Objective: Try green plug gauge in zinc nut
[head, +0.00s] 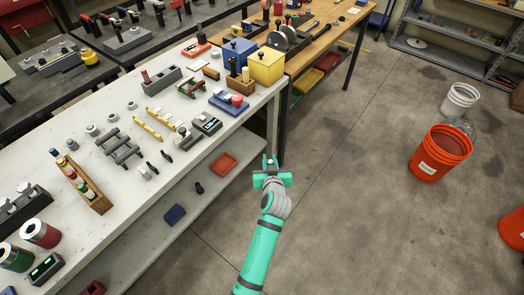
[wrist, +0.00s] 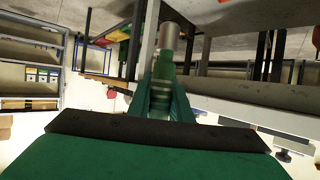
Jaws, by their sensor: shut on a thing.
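My gripper (head: 271,168) is off the bench's right edge, over the floor, in the head view. In the wrist view my gripper (wrist: 164,92) is shut on the green plug gauge (wrist: 169,42), whose bare metal cylinder sticks out past the fingertips. The fingers hide much of its handle. The zinc nut cannot be told for sure. Several small grey, nut-like pieces, such as one piece (head: 91,130), stand on the white bench (head: 60,130) left of my gripper. My gripper is well apart from them.
A wooden rack (head: 98,196) with coloured gauges stands at the bench's left front. A grey rail frame (head: 120,148), yellow tools (head: 147,129) and a grey display unit (head: 207,123) lie nearby. An orange bucket (head: 436,155) stands on the open floor at right.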

